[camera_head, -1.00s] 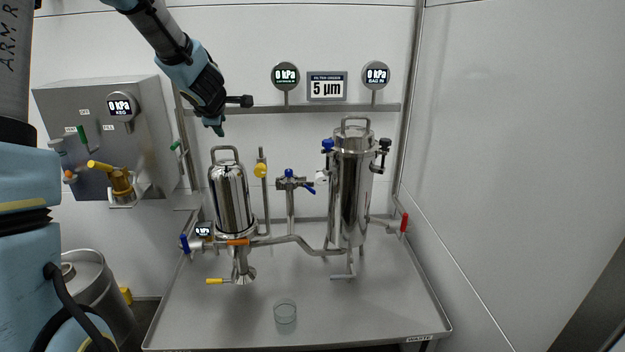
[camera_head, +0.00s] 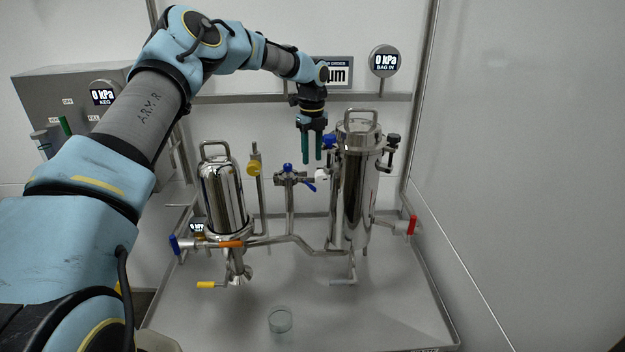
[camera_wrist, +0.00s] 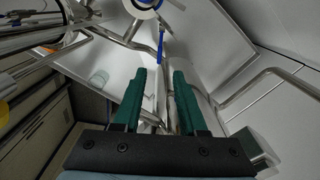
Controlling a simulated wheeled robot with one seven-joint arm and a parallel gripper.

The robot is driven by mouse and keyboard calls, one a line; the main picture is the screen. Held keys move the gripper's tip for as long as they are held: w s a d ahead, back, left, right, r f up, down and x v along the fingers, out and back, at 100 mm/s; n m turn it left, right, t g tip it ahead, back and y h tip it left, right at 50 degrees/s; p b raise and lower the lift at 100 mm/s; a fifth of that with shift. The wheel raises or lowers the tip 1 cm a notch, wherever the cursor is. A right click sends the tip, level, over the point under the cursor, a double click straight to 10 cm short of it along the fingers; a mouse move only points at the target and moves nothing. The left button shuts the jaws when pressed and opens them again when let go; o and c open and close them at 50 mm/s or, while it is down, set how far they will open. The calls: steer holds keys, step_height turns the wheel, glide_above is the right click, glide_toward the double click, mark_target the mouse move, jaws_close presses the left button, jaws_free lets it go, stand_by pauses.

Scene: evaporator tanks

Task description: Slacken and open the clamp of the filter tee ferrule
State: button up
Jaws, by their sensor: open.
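My gripper (camera_head: 312,160) points down with its two green fingers apart and empty. It is above and beside the valve tee (camera_head: 290,178), just left of the tall steel filter housing (camera_head: 355,195). A white fitting (camera_head: 321,175) sits between the tee and the housing, close below the fingertips. I cannot make out its clamp clearly. A blue lever (camera_head: 308,187) hangs beside it. In the wrist view my open fingers (camera_wrist: 160,78) have nothing between them.
A blue knob (camera_head: 329,142) on the housing top is right beside my fingers. A glass beaker (camera_head: 280,319) is on the steel tray (camera_head: 380,310). The tray front is mostly clear.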

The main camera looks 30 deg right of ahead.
mark_target(312, 185)
step_height(312, 185, down, 10)
steer(key=shift+r+p, duration=0.25)
steer(key=shift+p, duration=0.9)
jaws_close()
